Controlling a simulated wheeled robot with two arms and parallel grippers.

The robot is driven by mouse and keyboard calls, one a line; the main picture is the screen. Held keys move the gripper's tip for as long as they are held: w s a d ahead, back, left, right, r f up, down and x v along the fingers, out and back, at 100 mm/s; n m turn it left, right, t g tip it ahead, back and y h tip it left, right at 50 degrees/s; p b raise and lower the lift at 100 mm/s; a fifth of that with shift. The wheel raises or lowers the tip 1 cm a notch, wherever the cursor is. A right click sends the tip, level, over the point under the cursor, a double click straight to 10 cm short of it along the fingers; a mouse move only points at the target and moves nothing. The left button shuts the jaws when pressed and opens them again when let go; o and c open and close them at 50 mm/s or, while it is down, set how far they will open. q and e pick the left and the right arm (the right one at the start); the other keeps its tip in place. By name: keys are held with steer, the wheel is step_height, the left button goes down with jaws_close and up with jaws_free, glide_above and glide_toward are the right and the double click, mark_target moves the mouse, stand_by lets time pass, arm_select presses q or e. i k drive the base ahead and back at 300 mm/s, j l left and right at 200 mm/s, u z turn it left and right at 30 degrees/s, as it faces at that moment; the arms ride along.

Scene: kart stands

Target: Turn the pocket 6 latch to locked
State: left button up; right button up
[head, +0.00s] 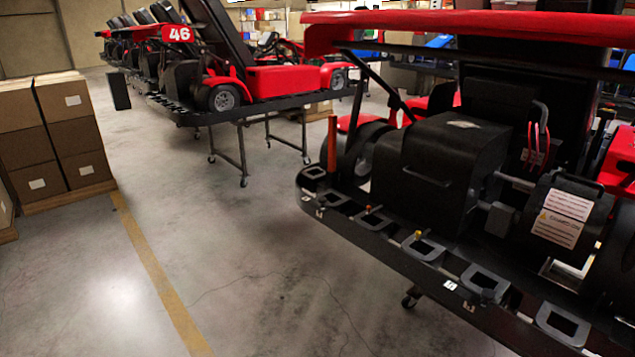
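The near kart stand (405,262) fills the right side of the head view. Several grey-framed pockets line its front edge, among them one at the lower right (562,323) and one left of it (483,283). A small white label (450,285) sits on the edge, too small to read surely. I cannot tell which pocket is number 6 or make out its latch. Small orange (369,209) and yellow (418,235) tips stand at two pockets. An orange upright handle (332,144) stands at the far left end. Neither of my grippers is in view.
A black box (440,165) and a drum with warning labels (568,215) sit on the stand behind the pockets. Another stand with red kart 46 (235,85) is behind. Stacked cartons (55,140) stand at left. The floor between (210,230) is clear, with a yellow line.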

mark_target(321, 200)
steer(key=i+l+u, duration=0.35)
steer(key=i, duration=0.35)
steer(key=i+l+u, duration=0.35)
steer(key=i+l, duration=0.25)
steer(key=i, duration=0.1)
